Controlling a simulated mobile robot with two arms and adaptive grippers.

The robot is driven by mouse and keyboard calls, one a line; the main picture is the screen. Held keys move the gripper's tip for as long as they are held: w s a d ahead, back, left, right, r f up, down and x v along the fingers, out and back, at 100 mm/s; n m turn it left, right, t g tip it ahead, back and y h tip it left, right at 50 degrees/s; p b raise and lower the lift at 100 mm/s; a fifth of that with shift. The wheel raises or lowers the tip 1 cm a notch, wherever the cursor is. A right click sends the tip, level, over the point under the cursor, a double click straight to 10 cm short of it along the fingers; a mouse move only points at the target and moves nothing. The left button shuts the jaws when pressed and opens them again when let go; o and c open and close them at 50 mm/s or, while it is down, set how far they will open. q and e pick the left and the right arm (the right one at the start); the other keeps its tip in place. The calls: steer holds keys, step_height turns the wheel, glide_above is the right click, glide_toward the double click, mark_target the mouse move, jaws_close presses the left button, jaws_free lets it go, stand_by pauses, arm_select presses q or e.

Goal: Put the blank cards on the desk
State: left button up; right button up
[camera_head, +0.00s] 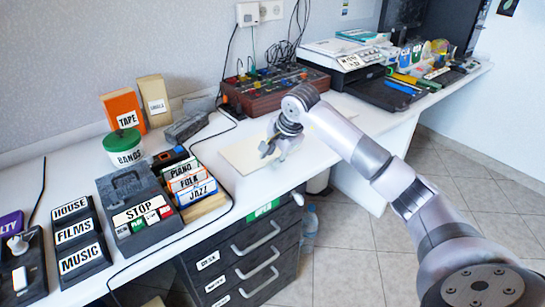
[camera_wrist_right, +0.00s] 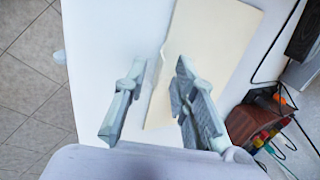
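A flat cream blank sheet or card (camera_head: 240,158) lies on the white desk (camera_head: 232,192), in front of the brown mixer box. It also shows in the right wrist view (camera_wrist_right: 215,45). I cannot tell whether it is one card or several. My right gripper (camera_head: 272,148) is over its right part. In the right wrist view the right gripper (camera_wrist_right: 155,105) has its two fingers wide apart, with the card's edge and bare desk visible between and beyond them. Nothing is seen held. My left gripper is not in view.
Card boxes marked Piano, Folk and Jazz (camera_head: 190,182), a grey Stop box (camera_head: 135,205) and a green-lidded Bands tub (camera_head: 123,147) stand to the left. The brown mixer (camera_head: 270,88) and a printer (camera_head: 345,57) stand behind. Drawers (camera_head: 245,257) are below the desk.

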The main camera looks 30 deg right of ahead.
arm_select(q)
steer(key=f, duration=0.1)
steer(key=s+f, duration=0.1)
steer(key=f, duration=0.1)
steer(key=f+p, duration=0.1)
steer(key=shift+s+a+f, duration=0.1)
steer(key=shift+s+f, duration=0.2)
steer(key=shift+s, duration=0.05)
arm_select(e)
steer(key=v, duration=1.1)
steer(key=shift+r, duration=0.35)
steer(key=shift+s+f, duration=0.1)
steer(key=shift+s, duration=0.05)
